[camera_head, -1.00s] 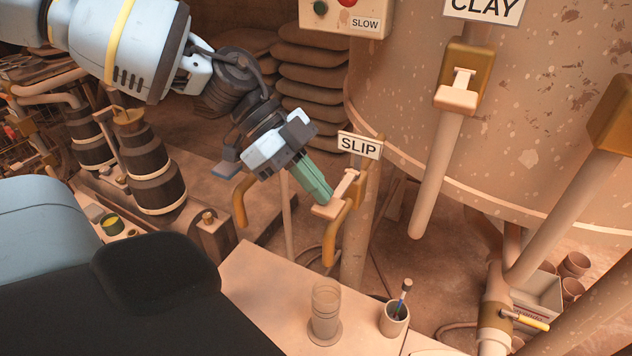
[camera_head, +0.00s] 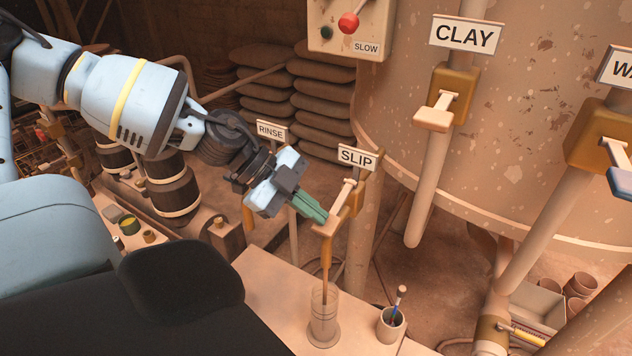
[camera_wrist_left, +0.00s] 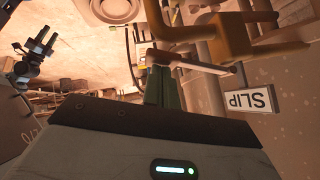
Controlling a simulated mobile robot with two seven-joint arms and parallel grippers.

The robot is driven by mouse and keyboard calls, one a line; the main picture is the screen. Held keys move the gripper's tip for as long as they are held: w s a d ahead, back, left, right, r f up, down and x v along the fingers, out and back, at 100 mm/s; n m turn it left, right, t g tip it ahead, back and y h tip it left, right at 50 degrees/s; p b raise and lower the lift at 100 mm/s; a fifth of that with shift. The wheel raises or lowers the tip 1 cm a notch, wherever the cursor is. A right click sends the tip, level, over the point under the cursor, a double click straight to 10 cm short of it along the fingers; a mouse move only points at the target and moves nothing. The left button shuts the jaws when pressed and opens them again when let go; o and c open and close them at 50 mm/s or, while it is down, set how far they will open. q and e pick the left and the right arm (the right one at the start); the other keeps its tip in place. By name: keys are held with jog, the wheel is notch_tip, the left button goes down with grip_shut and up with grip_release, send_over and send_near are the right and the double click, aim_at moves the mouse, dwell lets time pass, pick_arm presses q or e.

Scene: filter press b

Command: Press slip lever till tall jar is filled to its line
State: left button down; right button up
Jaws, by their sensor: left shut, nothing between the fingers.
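The slip lever (camera_head: 330,229), a pale paddle under the SLIP sign (camera_head: 357,158), has my left gripper (camera_head: 323,217) at its top. That gripper is shut and empty, its green fingers seeming to touch the paddle. In the left wrist view the fingers (camera_wrist_left: 162,88) are beside the lever (camera_wrist_left: 205,66); contact is unclear there. A thin brown stream (camera_head: 326,265) falls into the tall clear jar (camera_head: 323,318), which stands upright on the bench. The jar's level and line are too unclear to read. A dark gripper-like shape (camera_wrist_left: 38,48) in the left wrist view may be my right gripper.
A cup with a brush (camera_head: 391,323) stands right of the jar on the pale bench (camera_head: 270,290). The CLAY lever (camera_head: 433,118) and a blue-ended lever (camera_head: 621,185) are on the right. The RINSE sign (camera_head: 271,130) is behind my left gripper.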

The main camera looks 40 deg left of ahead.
pick_arm(q)
jog(key=shift+s+f+m+t, duration=0.1)
jog(key=shift+f+m+t, duration=0.2)
jog(key=shift+f+t, duration=0.15)
pick_arm(e)
jog(key=shift+a, duration=0.15)
pick_arm(q)
jog(key=shift+f, duration=0.25)
dwell(1.0)
jog(key=shift+s, duration=0.1)
dwell(1.5)
dwell(2.4)
jog(key=s+a+r+p, duration=0.5)
jog(key=a+r+p, duration=0.1)
jog(key=r, duration=0.4)
jog(key=shift+s+r, duration=0.3)
jog(key=shift+s, duration=0.1)
pick_arm(e)
jog(key=w+d+r+t, duration=0.1)
jog(key=w+d+r, duration=0.2)
jog(key=r, duration=0.4)
jog(key=shift+w+r+t, duration=0.4)
jog(key=shift+w, duration=0.2)
